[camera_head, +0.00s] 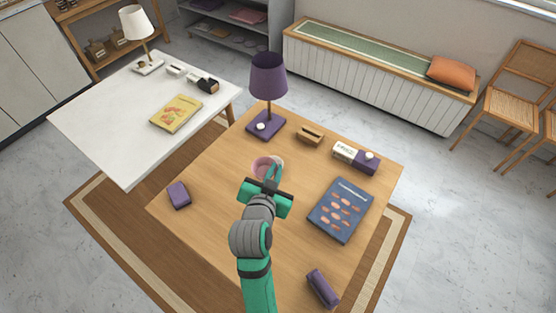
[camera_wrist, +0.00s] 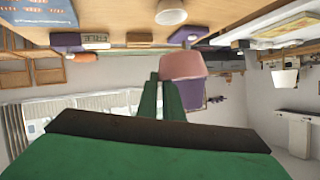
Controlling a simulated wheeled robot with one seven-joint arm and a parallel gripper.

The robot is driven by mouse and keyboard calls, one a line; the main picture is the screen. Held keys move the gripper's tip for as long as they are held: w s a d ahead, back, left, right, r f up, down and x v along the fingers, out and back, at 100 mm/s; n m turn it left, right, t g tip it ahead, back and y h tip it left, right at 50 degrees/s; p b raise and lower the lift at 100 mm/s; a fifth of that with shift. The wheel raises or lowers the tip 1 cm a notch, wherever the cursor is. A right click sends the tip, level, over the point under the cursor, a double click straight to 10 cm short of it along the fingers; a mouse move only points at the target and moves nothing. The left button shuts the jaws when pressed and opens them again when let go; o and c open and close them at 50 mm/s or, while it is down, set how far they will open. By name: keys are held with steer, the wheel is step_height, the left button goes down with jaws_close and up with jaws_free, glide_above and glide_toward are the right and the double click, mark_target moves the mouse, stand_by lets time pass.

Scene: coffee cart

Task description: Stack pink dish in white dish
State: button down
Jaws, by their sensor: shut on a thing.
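The pink dish (camera_head: 261,166) is at my gripper's fingertips above the wooden table, and it also shows in the wrist view (camera_wrist: 181,65). My gripper (camera_head: 273,173) is shut on the pink dish's side; its green fingers also show in the wrist view (camera_wrist: 161,88). The white dish (camera_head: 279,160) is just behind and right of the fingers, partly hidden by them. In the wrist view, which is turned over, the white dish (camera_wrist: 171,12) stands on the table apart from the pink dish.
A purple lamp (camera_head: 268,78) stands at the table's back corner. A wooden block (camera_head: 310,135), a white and purple box (camera_head: 355,157), a blue book (camera_head: 341,209), a purple case (camera_head: 322,288) and a purple block (camera_head: 179,195) lie around. The table's left middle is clear.

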steer(key=f+x, duration=0.1)
steer(key=x, duration=0.4)
steer(key=s+f+x, duration=0.1)
steer(key=x, duration=0.3)
steer(key=f+x, duration=0.1)
steer(key=x, duration=0.4)
steer(key=shift+w+a+f, duration=0.15)
steer(key=shift+a+f, duration=0.05)
steer(key=shift+a, duration=0.05)
steer(key=shift+f, duration=1.45)
steer(key=shift+f, duration=0.3)
steer(key=c, duration=1.9)
jaws_free()
steer(key=shift+a+f, duration=0.1)
